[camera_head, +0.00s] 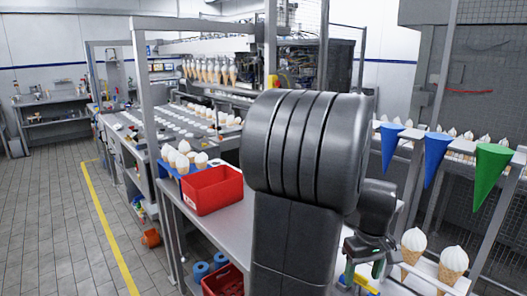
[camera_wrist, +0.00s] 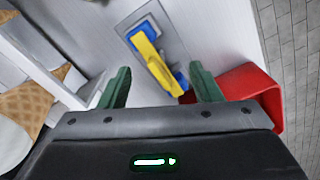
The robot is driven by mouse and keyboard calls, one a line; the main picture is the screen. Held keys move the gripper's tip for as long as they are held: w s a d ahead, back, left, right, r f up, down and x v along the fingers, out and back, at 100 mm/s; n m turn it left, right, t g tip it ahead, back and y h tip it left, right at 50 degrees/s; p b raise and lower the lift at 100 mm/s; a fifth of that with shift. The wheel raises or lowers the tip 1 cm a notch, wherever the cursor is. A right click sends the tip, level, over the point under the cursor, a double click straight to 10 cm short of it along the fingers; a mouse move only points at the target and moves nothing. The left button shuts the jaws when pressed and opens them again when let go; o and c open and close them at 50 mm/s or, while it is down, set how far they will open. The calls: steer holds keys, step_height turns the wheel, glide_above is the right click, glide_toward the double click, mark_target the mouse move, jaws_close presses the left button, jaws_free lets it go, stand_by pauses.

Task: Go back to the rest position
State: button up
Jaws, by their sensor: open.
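My gripper (camera_head: 363,270) is at the lower right of the head view, low over the right part of the workbench, with my dark arm in front. In the wrist view its two green fingers (camera_wrist: 162,78) stand wide apart with nothing gripped. A yellow and blue object (camera_wrist: 150,55) on a grey plate lies on the light surface beyond the fingers. It lines up with the gap between them, but I cannot tell how far below it is.
A red bin (camera_head: 212,190) stands on the bench (camera_head: 232,222), left of my arm. Its red also shows in the wrist view (camera_wrist: 250,88). Two ice-cream cones (camera_head: 453,262) stand right of my gripper. Blue (camera_head: 436,155) and green (camera_head: 492,170) cone shapes hang on the right rail.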

steer(key=n+b, duration=0.1)
steer(key=n, duration=0.4)
steer(key=shift+b, duration=0.35)
stand_by(0.3)
